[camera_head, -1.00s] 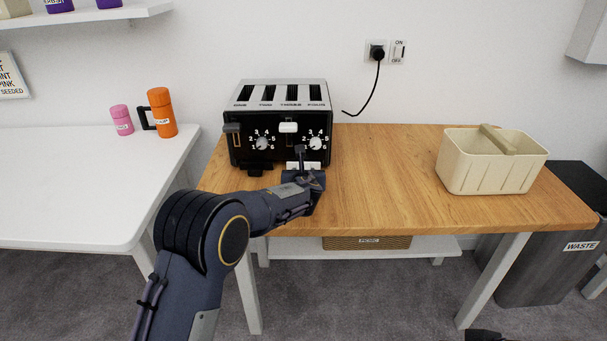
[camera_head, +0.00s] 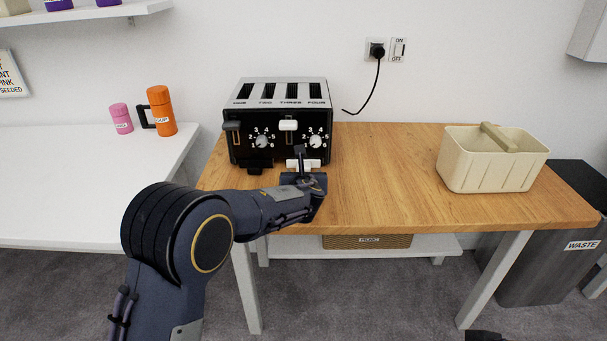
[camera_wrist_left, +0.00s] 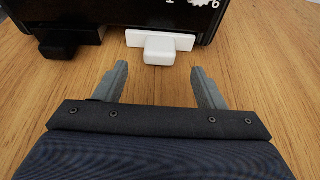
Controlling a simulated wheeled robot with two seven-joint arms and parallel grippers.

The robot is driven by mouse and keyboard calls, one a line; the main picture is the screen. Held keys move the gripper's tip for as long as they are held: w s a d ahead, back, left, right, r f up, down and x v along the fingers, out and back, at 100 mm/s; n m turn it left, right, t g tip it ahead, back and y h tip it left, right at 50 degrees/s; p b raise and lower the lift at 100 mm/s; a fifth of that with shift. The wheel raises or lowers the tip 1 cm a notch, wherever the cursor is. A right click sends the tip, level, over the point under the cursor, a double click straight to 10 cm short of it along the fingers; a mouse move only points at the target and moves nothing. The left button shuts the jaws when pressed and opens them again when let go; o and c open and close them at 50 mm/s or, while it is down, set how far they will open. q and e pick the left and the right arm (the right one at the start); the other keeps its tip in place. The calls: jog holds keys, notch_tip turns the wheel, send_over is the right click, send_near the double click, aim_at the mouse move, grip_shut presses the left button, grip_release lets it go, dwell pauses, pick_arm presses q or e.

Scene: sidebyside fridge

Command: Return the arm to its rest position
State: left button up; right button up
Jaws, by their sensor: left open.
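My left gripper (camera_head: 302,167) is in front of the black four-slot toaster (camera_head: 280,125), low over the wooden table (camera_head: 380,180). In the left wrist view its two grey fingers (camera_wrist_left: 160,87) are spread apart with nothing between them. A white lever or tab (camera_wrist_left: 160,47) at the toaster's base lies just ahead of the fingertips, apart from them. A matching black tab (camera_wrist_left: 72,43) is to its left.
A beige basket (camera_head: 490,175) stands at the table's right. A plug (camera_head: 377,51) with a black cord is in the wall socket. A white table (camera_head: 80,190) with a pink container (camera_head: 121,119) and an orange flask (camera_head: 161,112) is at left. The wooden table's middle is clear.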

pick_arm(q)
jog(key=shift+v, duration=1.3)
